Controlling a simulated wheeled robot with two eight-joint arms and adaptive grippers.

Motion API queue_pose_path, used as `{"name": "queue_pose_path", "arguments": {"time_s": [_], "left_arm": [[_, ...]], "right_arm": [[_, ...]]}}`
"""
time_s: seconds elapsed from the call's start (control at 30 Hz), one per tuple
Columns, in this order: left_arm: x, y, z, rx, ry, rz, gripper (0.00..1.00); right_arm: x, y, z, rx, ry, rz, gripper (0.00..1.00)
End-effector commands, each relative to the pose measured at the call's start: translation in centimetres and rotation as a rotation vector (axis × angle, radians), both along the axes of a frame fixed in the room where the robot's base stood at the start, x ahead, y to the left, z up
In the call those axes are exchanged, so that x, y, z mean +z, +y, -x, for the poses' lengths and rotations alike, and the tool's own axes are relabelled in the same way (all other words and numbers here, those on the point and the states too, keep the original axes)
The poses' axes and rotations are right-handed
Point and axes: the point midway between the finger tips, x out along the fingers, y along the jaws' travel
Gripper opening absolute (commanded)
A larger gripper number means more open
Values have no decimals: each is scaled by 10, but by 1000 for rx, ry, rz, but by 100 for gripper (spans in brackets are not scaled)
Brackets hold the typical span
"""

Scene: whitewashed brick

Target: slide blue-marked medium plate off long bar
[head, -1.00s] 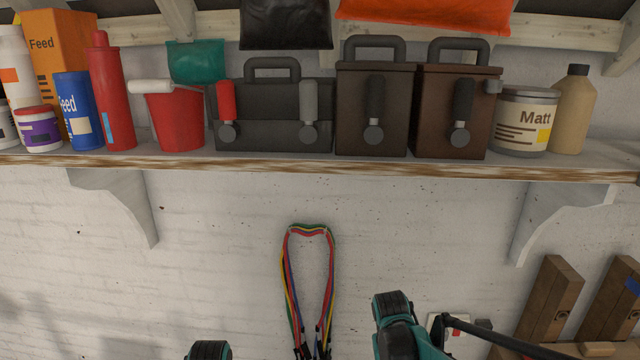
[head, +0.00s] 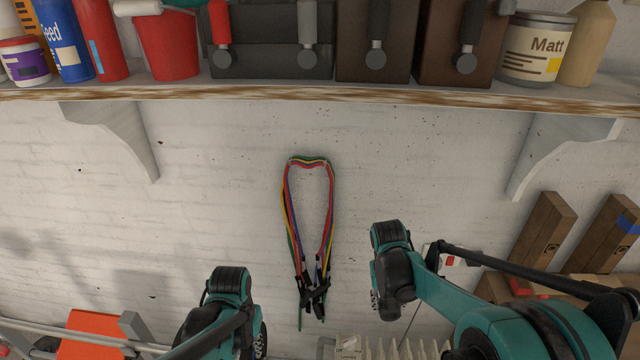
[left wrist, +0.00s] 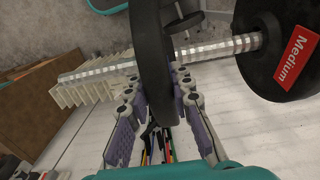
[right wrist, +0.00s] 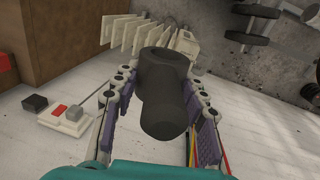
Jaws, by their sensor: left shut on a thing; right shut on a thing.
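In the left wrist view a silver bar (left wrist: 215,47) runs across the picture. A black plate with a red "Medium" label (left wrist: 285,62) sits near its right end. A second black plate (left wrist: 152,70), seen edge-on with no mark showing, stands between the fingers of my left gripper (left wrist: 157,88), which is shut on it. In the right wrist view my right gripper (right wrist: 163,92) is shut on a dark grey, thick cylindrical piece (right wrist: 165,100); I cannot tell whether it belongs to the bar. No blue mark on a plate shows. The head view shows neither bar nor plates.
A white ribbed radiator (head: 385,348) stands low at the wall. Coloured straps (head: 310,240) hang on the wall between my arms. A loaded shelf (head: 330,95) runs above. Wooden blocks (head: 545,230) stand at the right. A dumbbell (right wrist: 255,25) lies on the floor.

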Motion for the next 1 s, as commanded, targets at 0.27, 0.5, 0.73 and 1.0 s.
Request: {"name": "queue_pose_path", "arguments": {"time_s": [0.27,0.5,0.73,1.0], "left_arm": [[1,-11,0,-2,0,0,0],[1,-19,1,-3,0,0,0],[1,-22,1,0,0,0,0],[1,-22,1,-1,0,0,0]], "right_arm": [[0,0,0,0,0,0,2],[0,0,0,0,0,0,2],[-1,0,0,0,0,0,2],[-1,0,0,0,0,0,2]]}}
